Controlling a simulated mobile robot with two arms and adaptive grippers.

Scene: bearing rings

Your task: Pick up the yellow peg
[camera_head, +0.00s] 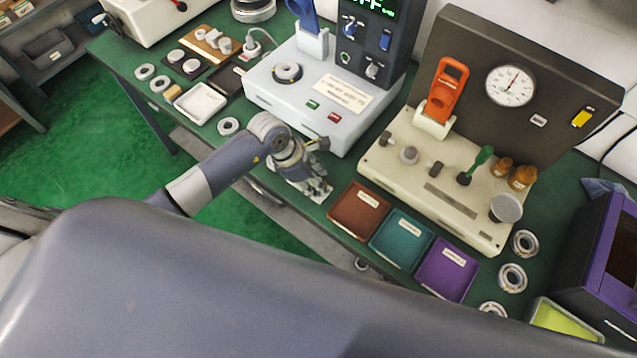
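I cannot single out a yellow peg with certainty. A small bright yellow piece (583,117) sits on the dark upright panel at the right. A tan-yellow block (173,92) lies at the left of the bench, beside a white tray. My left gripper (318,190) points down near the bench's front edge, left of the brown tray and in front of the white machine. Its fingers are small and cluttered in this view, so I cannot tell whether they are open or shut. It is well apart from both yellow pieces. My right gripper is out of view.
Brown (358,212), teal (402,240) and purple (447,270) trays line the bench front. The white machine (320,100) and cream gauge station (435,185) stand behind. Bearing rings (512,277) lie at the right near a purple-black box (605,270). A grey shape fills the foreground.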

